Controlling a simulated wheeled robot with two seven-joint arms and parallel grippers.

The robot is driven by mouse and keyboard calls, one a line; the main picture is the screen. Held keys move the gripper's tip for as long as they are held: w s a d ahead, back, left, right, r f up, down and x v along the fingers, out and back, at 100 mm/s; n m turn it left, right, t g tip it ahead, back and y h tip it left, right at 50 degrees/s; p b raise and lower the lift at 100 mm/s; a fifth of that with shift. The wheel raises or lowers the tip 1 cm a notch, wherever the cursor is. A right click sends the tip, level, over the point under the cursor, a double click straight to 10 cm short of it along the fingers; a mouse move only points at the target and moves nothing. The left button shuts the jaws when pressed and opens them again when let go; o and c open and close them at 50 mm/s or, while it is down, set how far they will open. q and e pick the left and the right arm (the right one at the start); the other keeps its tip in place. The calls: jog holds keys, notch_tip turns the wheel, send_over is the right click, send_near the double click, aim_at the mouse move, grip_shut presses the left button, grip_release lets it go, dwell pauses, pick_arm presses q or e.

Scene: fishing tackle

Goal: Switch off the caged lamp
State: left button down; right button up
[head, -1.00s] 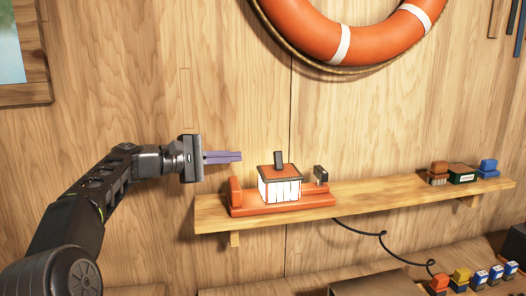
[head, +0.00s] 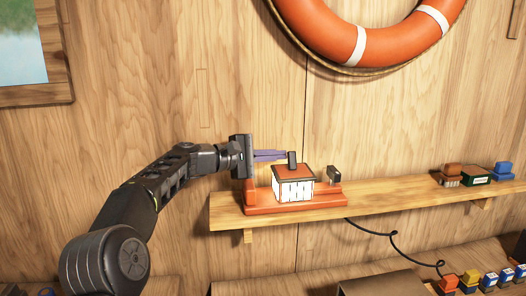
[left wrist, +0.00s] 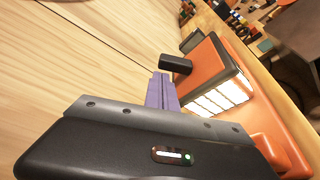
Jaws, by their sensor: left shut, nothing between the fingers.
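The caged lamp (head: 294,190) stands on the wooden shelf, a boxy orange body with bright white panels behind dark bars. Its panels look lit in the left wrist view (left wrist: 222,96). A black tab (head: 292,161) stands up from its orange top; it also shows in the left wrist view (left wrist: 176,63). My left gripper (head: 285,155) is shut and empty, its purple fingers pointing right. The fingertips are at the tab's left side, above the lamp's top; whether they touch it is unclear. In the left wrist view the fingertips (left wrist: 161,77) end just short of or against the tab.
The wooden shelf (head: 400,196) carries small orange, green and blue items (head: 476,175) at the right. An orange lifebuoy (head: 385,45) hangs on the wall above. A black cable (head: 390,240) hangs below the shelf. The wall between lamp and lifebuoy is clear.

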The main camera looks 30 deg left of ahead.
pick_arm(q)
jog(key=shift+w+d+f, duration=0.1)
jog(key=shift+w+d, duration=0.15)
jog(key=shift+w, duration=0.1)
jog(key=shift+s+d+m+t+b, duration=0.15)
jog(key=shift+m+b, duration=0.2)
jog(key=shift+b, duration=0.75)
jog(key=shift+m+t+b, duration=0.15)
jog(key=shift+m+b, duration=0.2)
jog(key=shift+b, duration=0.7)
jog(key=m+b, duration=0.1)
jog(key=b, duration=0.2)
jog(key=s+m+b, duration=0.1)
jog(key=b, duration=0.1)
jog(key=d+m+t+b, duration=0.1)
jog(key=b, duration=0.2)
jog(key=shift+s+r+m+h+b, duration=0.2)
jog(key=shift+r+m+h+b, duration=0.05)
jog(key=shift+m+h+b, duration=0.15)
jog(key=shift+s+d+r, duration=0.1)
jog(key=shift+r, duration=0.2)
jog(key=shift+s+r, duration=0.15)
jog(key=shift+r, duration=0.05)
jog(key=shift+f, duration=0.1)
